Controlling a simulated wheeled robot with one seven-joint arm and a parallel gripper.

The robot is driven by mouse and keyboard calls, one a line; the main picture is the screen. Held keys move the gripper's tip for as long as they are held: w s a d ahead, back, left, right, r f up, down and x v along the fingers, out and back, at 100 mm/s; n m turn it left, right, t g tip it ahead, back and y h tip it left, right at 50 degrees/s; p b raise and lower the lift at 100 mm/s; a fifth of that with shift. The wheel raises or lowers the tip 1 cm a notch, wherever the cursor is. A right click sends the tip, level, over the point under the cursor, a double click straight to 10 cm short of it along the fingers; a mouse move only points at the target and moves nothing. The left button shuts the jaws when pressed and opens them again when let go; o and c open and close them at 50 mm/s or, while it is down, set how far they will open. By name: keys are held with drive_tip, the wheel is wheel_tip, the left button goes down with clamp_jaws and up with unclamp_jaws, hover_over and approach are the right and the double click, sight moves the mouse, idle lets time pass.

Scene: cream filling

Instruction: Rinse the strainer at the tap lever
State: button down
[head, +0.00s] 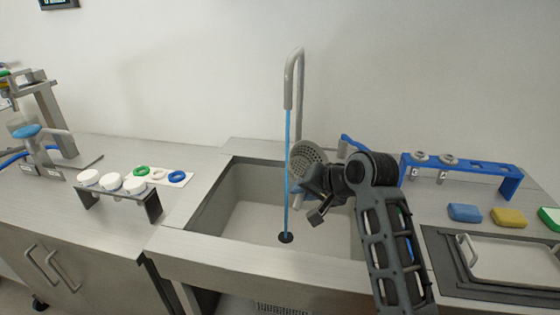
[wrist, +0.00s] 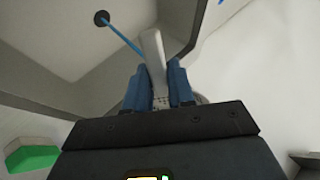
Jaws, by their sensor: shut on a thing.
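My gripper (head: 312,190) is shut on the grey strainer (head: 308,154) and holds it above the sink (head: 257,194). The strainer's round perforated disc is tilted, with its left edge at the blue water stream (head: 286,160). I cannot tell whether the water touches it. The tall grey tap (head: 299,75) stands behind, its stream falling to the drain (head: 286,238). A blue lever (head: 351,142) shows partly behind my arm. In the wrist view, the blue finger pads of my gripper (wrist: 158,85) close around a pale grey piece (wrist: 153,50); the disc is mostly hidden.
A blue rack (head: 475,164) stands at the right, behind blue (head: 465,212), yellow (head: 509,217) and green sponges (head: 550,217). A lidded tray (head: 505,260) lies in front. The sink's left part is free.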

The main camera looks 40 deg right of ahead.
drive_tip(key=v, duration=0.6)
drive_tip(key=shift+s, duration=0.25)
idle(0.4)
idle(0.7)
